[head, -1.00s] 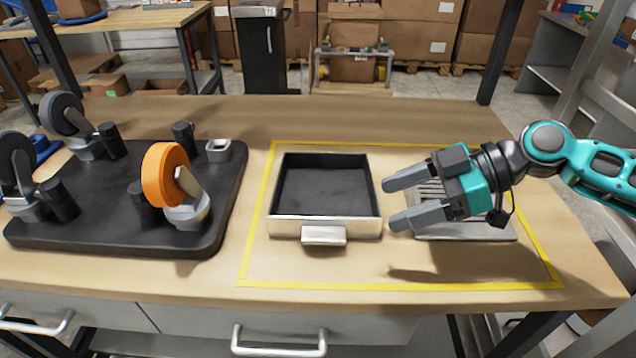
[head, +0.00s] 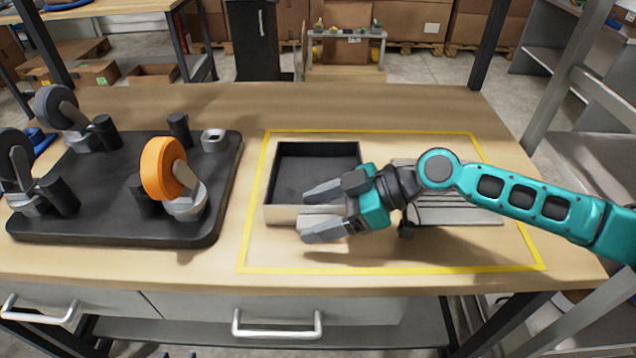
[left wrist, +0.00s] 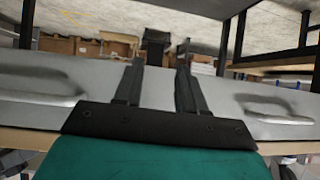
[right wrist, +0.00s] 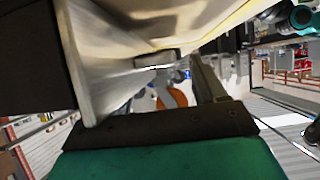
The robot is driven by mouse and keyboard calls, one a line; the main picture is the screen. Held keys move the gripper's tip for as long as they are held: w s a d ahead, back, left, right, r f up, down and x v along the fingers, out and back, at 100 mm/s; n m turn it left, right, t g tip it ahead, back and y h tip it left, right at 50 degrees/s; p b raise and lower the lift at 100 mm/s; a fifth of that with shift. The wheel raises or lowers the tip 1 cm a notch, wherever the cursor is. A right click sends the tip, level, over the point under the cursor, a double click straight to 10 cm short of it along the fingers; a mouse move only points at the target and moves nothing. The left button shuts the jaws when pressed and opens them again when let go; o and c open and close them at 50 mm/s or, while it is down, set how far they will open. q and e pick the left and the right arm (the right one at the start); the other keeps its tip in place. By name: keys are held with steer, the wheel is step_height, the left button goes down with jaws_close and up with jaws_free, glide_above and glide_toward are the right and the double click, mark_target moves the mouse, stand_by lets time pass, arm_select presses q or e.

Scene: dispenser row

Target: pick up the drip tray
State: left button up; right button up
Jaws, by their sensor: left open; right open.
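The drip tray (head: 282,214) is an open box with a dark inside and a pale metal front with a handle. It sits on the bench inside the yellow outline, in the head view. My right gripper (head: 304,216) is open at its front, with one finger over the front edge and the other nearer the bench's front edge. The handle shows partly between the fingers. The right wrist view shows the open right fingers (right wrist: 155,85) close to pale metal; contact cannot be told. My left gripper (left wrist: 160,68) is open and empty before the bench's drawer fronts, outside the head view.
A slatted grey metal plate (head: 455,212) lies right of the tray, partly behind my right arm. A black board (head: 110,225) with upright casters, one with an orange wheel (head: 162,168), lies to the left. The bench is bare behind the yellow outline (head: 370,131).

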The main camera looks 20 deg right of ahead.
steer(key=shift+w+a+f, duration=0.1)
steer(key=shift+a, duration=0.05)
jaws_close()
stand_by(0.6)
